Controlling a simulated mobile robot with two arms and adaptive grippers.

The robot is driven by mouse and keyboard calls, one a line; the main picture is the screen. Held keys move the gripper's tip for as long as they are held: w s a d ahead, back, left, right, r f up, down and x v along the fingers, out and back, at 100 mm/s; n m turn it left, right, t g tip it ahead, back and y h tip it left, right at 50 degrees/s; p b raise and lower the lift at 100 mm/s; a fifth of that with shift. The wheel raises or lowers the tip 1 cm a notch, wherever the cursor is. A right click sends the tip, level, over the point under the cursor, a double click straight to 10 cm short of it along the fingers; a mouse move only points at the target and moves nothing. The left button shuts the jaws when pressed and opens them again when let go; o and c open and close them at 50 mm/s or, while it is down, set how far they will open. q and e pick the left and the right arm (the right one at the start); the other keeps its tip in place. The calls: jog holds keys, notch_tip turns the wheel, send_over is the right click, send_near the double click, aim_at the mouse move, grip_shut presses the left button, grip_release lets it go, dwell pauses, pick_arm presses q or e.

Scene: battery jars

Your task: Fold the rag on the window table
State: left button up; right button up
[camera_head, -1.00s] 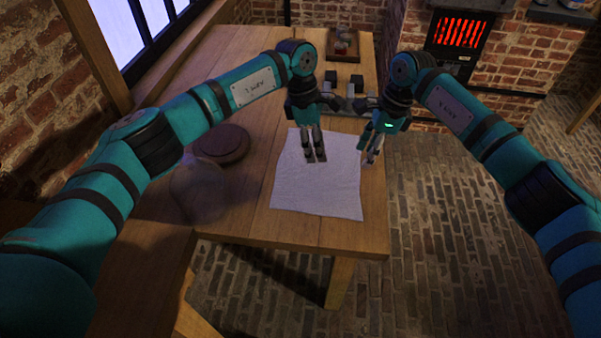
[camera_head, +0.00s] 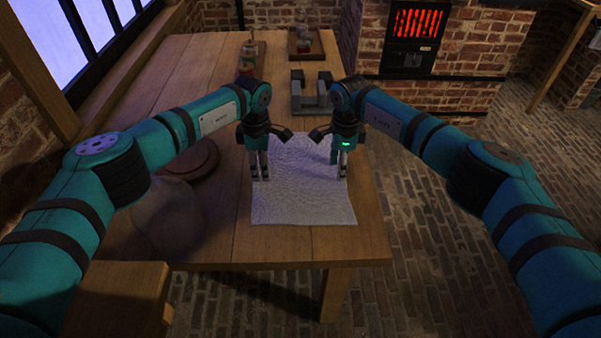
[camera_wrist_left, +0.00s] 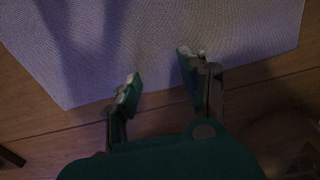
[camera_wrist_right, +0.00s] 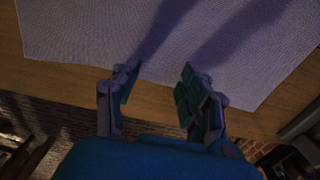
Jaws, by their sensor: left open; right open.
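The rag (camera_head: 302,205) is a pale, square cloth lying flat and unfolded on the wooden window table (camera_head: 215,225), near its front right part. My left gripper (camera_head: 260,179) is open over the rag's left edge. In the left wrist view its parted fingers (camera_wrist_left: 160,75) are at the rag's edge (camera_wrist_left: 150,35), with nothing between them but cloth and wood below. My right gripper (camera_head: 341,175) is open over the rag's right edge. In the right wrist view its fingers (camera_wrist_right: 155,82) are apart near the edge of the rag (camera_wrist_right: 120,30). Whether the fingertips touch the cloth I cannot tell.
A round wooden board (camera_head: 195,158) and a rounded, translucent vessel (camera_head: 168,215) are at the left. A grey block-like fixture (camera_head: 311,98) stands behind the rag. Trays with small jars (camera_head: 305,42) are at the back. A glowing heater (camera_head: 416,28) is on the brick wall.

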pick_arm(q)
jog(key=shift+f, duration=0.15)
pick_arm(e)
jog(key=shift+f, duration=0.2)
pick_arm(q)
jog(key=shift+f, duration=0.15)
pick_arm(e)
jog(key=shift+f, duration=0.15)
pick_arm(q)
jog(key=shift+c, duration=1)
pick_arm(e)
jog(key=shift+c, duration=1)
pick_arm(q)
jog(key=shift+s, duration=0.1)
grip_shut()
pick_arm(e)
jog(key=shift+s, duration=0.1)
grip_shut()
pick_arm(q)
jog(key=shift+f, duration=0.1)
pick_arm(e)
jog(key=shift+f, duration=0.1)
